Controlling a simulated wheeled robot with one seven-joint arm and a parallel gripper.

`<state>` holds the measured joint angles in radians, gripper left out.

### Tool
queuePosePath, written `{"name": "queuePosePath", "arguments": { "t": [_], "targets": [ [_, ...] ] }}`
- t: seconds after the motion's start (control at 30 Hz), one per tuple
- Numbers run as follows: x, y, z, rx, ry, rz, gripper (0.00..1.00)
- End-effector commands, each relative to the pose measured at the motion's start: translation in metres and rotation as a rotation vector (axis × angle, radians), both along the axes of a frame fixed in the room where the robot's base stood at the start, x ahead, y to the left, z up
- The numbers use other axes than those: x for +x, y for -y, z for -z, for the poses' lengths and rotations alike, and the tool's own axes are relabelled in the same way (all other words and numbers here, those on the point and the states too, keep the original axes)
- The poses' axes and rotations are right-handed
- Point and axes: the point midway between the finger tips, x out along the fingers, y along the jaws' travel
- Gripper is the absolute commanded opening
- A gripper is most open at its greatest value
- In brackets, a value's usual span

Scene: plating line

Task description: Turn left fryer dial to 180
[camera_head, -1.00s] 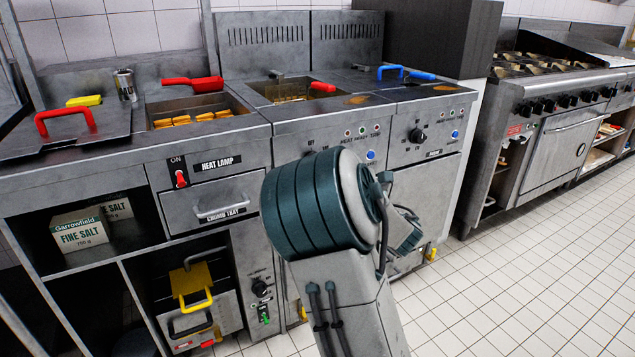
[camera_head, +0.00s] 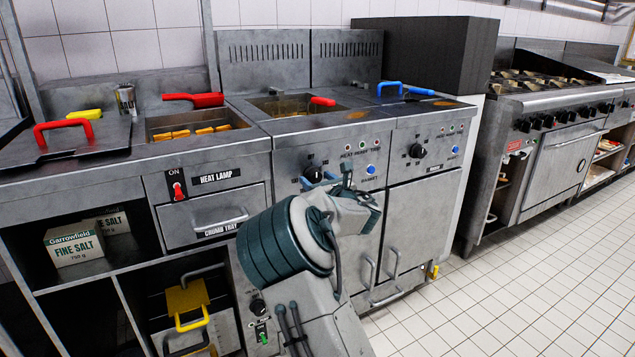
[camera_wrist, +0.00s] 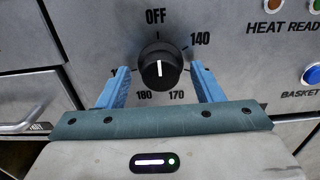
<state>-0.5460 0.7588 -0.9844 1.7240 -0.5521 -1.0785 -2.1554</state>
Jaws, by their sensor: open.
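The left fryer dial (camera_head: 313,174) is a black round knob on the left fryer's front panel. In the wrist view the dial (camera_wrist: 160,58) has a white line that stands upright, in line with OFF above it. Marks 140, 170 and 180 show around it, with 170 and 180 below; a label at the left is mostly hidden. My gripper (camera_wrist: 160,67) is open, with one blue finger on each side of the dial and a gap to the knob on both sides. In the head view my gripper (camera_head: 319,181) is at the dial, partly hidden by my wrist.
The right fryer's dial (camera_head: 417,151) sits to the right on its own panel. A blue basket button (camera_head: 371,169) and small lights are right of the left dial. The crumb tray drawer (camera_head: 216,214) is to the left. Open tiled floor lies to the right.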

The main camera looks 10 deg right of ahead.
Motion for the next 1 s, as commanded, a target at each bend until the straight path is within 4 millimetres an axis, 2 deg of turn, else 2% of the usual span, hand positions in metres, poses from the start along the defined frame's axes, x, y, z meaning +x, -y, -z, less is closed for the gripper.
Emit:
{"name": "queuePosePath", "arguments": {
  "t": [0.37,0.5,0.53,1.0],
  "targets": [
    [0.0045,-0.0013,-0.0003,0.000,0.000,0.001,0.60],
    [0.0044,-0.0012,-0.0002,0.000,0.000,0.001,0.21],
    [0.0044,-0.0012,-0.0002,0.000,0.000,0.001,0.15],
    [0.0047,-0.0006,-0.0003,0.065,-0.019,0.002,0.15]
  ]
}}
